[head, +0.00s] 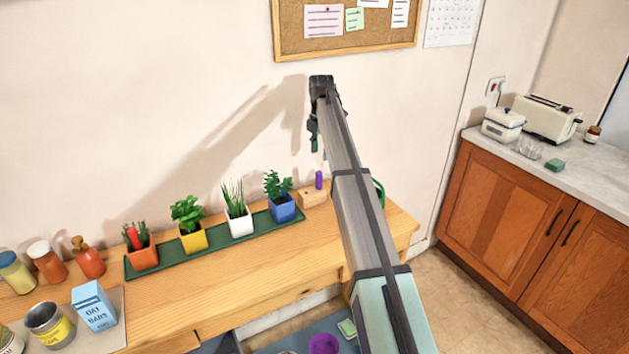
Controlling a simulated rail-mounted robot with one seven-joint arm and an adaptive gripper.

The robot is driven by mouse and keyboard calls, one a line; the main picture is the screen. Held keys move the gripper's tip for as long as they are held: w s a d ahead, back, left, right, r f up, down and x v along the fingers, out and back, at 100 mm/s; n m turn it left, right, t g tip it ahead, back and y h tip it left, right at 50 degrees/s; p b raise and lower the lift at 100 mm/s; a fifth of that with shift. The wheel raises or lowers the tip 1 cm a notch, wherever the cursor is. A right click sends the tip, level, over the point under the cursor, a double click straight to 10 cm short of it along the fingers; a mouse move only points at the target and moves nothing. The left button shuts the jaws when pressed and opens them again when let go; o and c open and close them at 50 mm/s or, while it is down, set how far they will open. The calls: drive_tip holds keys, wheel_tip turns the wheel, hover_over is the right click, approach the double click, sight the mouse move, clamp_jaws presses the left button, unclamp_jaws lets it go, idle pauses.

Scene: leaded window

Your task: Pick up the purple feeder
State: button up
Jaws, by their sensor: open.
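The purple feeder (319,179) stands upright in a small wooden block (312,198) on the wooden bench, right of the blue pot; its lower end is hidden in the block. My gripper (314,145) is open and empty, hanging in the air above the feeder, slightly left of it in the picture. It is small and dark here, and my arm hides some of the space behind it.
A green tray (160,268) left of the block holds potted plants; a red stick (133,238) stands in the orange pot (143,256). A green curved thing (379,192) is partly behind my arm. A purple round thing (323,344) lies below the bench.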

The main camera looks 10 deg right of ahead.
sight(320, 172)
wheel_tip(320, 172, down, 8)
drive_tip(key=shift+r+p, duration=0.25)
drive_tip(key=shift+p, duration=0.6)
drive_tip(key=shift+s+a+f+p, duration=0.1)
drive_tip(key=shift+a+f+p, duration=0.05)
drive_tip(key=shift+f+p, duration=0.4)
wheel_tip(320, 172, down, 4)
drive_tip(key=shift+a+f+p, duration=0.1)
drive_tip(key=shift+p, duration=0.6)
drive_tip(key=c, duration=1)
